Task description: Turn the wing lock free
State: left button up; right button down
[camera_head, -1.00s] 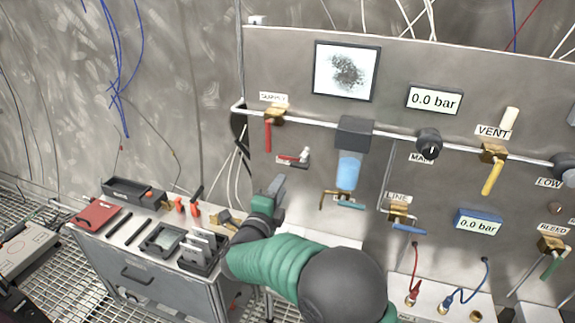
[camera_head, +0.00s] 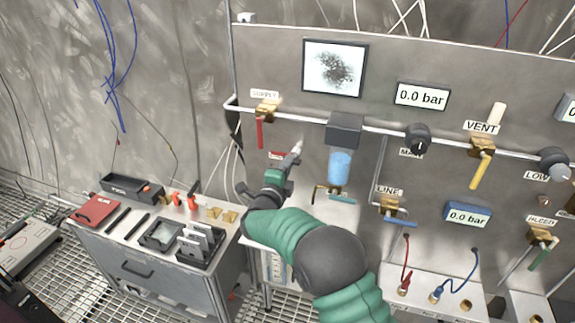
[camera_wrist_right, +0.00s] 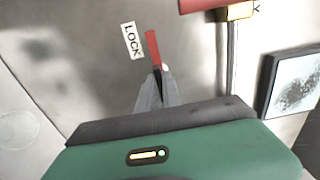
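The wing lock shows in the right wrist view as a red wing (camera_wrist_right: 152,48) beside a white LOCK label (camera_wrist_right: 132,40). A small pale part of it shows at the fingertips. In the head view, the lock (camera_head: 297,147) is on the grey panel, below the SUPPLY valve, mostly covered by my right gripper (camera_head: 291,160). The narrow fingertips of my right gripper (camera_wrist_right: 160,72) reach the near end of the red wing. They look close together; whether they are closed on the wing or just apart around it is unclear. My left gripper is out of view.
The SUPPLY valve with its red handle (camera_head: 260,132) is above and left of the lock. A blue filter bowl (camera_head: 340,168) hangs close on the right. A tool cabinet (camera_head: 150,262) stands at lower left. Both bar displays, such as the upper one (camera_head: 422,95), read 0.0.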

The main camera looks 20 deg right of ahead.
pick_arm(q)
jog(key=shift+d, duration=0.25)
pick_arm(e)
jog(key=shift+s+d, duration=0.1)
jog(key=shift+d, duration=0.35)
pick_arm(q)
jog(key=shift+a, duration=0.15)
pick_arm(e)
jog(key=shift+a+f, duration=0.1)
jog(key=shift+a, duration=0.05)
jog(key=shift+n, duration=0.3)
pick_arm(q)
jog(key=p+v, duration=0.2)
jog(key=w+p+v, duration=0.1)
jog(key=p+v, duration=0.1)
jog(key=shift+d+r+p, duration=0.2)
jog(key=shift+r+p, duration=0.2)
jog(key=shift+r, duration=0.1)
pick_arm(e)
jog(key=n, duration=1.7)
jog(key=shift+r, duration=0.25)
jog(key=shift+r+n, duration=0.1)
jog(key=shift+n, duration=0.2)
